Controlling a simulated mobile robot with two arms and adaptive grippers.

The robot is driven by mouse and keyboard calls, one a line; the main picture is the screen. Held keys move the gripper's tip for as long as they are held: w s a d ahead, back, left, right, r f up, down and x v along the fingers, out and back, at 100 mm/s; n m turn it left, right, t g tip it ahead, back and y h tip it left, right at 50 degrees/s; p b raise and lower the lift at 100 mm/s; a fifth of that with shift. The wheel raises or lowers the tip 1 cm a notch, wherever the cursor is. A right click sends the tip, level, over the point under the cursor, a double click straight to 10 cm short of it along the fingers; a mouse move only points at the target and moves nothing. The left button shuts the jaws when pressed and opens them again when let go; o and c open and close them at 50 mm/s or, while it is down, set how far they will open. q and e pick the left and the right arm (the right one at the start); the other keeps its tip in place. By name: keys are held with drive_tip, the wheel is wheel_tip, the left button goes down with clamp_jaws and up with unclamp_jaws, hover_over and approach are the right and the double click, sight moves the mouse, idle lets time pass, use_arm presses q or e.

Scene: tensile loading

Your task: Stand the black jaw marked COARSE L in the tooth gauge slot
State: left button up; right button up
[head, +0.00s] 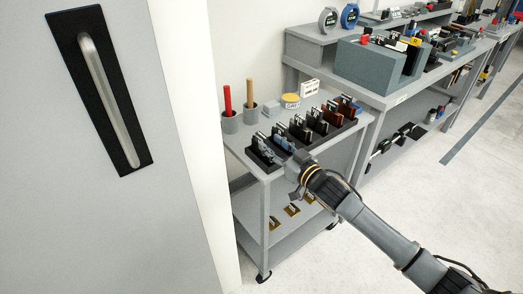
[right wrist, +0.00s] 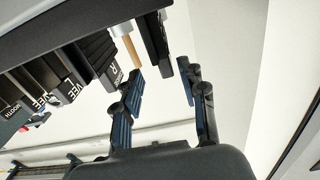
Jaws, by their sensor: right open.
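My right gripper (head: 279,148) is over the near end of a dark jaw rack (head: 326,132) on the grey cart. In the right wrist view its two blue-padded fingers (right wrist: 162,78) are spread apart, with nothing gripped. A black jaw (right wrist: 155,40) shows beyond the gap between the fingertips; its marking cannot be read. Other black jaws (right wrist: 68,88) stand in a row, with VEE and SMOOTH labels partly readable and one ending in R. I cannot make out COARSE L. The tooth gauge slot cannot be identified. My left gripper is not in view.
The cart top (head: 236,143) also bears a cup with a red stick (head: 228,103), a cup with a wooden stick (head: 249,95) and a yellow-topped round tin (head: 290,101). A bench with a large grey block (head: 365,65) stands behind. A door (head: 95,200) fills the left.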

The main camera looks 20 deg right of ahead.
sight(266, 141)
drive_tip(key=x, duration=0.5)
drive_tip(key=shift+s+a, duration=0.15)
drive_tip(key=shift+a, duration=0.2)
clamp_jaws()
drive_tip(key=shift+r, duration=0.15)
